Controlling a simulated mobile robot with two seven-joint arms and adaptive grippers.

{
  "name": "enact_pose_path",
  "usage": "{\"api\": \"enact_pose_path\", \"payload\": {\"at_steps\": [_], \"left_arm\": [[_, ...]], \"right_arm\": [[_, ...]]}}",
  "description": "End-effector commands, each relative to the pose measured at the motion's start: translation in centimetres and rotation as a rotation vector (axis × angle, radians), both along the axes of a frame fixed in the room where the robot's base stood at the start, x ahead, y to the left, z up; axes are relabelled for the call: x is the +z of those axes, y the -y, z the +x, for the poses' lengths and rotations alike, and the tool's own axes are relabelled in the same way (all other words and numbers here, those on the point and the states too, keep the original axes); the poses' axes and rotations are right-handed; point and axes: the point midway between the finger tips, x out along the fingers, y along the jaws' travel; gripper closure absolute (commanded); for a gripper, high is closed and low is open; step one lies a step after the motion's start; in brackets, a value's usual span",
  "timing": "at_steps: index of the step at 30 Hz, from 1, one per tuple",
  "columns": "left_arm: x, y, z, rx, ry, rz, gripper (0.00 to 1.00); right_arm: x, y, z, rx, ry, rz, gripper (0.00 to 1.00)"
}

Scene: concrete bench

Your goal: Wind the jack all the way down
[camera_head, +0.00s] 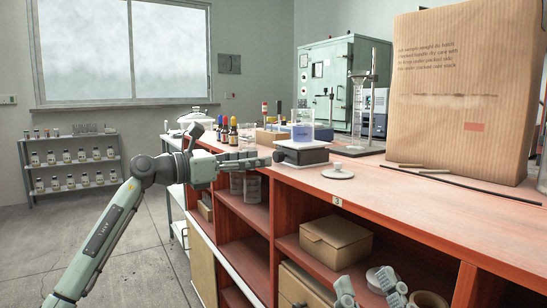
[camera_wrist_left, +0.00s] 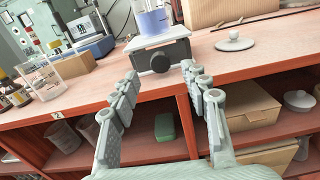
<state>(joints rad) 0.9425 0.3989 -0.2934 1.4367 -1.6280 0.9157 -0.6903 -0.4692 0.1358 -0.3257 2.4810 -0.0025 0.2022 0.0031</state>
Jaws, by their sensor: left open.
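The jack (camera_head: 305,156) is a dark, low block with a pale top plate on the bench, near its front edge. A beaker of blue liquid (camera_head: 302,134) stands on it. In the left wrist view the jack (camera_wrist_left: 146,54) shows its round black knob (camera_wrist_left: 160,63) facing me. My left gripper (camera_head: 272,159) is open, its fingers (camera_wrist_left: 160,78) pointing at the jack with the knob in line between them. I cannot tell whether they touch it. My right gripper (camera_head: 365,284) is low at the bottom edge of the head view, fingers apart, partly cut off.
A white lidded knob piece (camera_head: 338,171) lies right of the jack. Dropper bottles (camera_head: 228,130) and a wooden block (camera_head: 270,137) stand to its left. A large cardboard box (camera_head: 460,90) stands at the right, with rods (camera_head: 460,184) before it. Open shelves lie below the bench top.

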Motion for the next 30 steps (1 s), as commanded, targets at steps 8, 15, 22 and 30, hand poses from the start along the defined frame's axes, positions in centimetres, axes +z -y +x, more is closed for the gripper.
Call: {"api": "enact_pose_path", "payload": {"at_steps": [8,15,22,30], "left_arm": [[0.1,3.6,2.5,-0.002,0.000,-0.005,0.54],[0.1,4.5,3.3,0.000,0.000,-0.004,0.54],[0.1,4.5,3.2,0.000,0.000,-0.004,0.59],[0.1,4.5,3.2,0.000,0.000,-0.004,0.92]], "right_arm": [[0.0,0.0,-0.1,0.000,0.006,0.002,0.60],[0.0,0.1,-0.1,0.000,0.009,0.003,0.60],[-0.1,0.1,-0.2,0.000,0.005,0.003,0.60],[-0.3,0.1,-0.2,-0.001,0.002,0.003,0.60]]}}
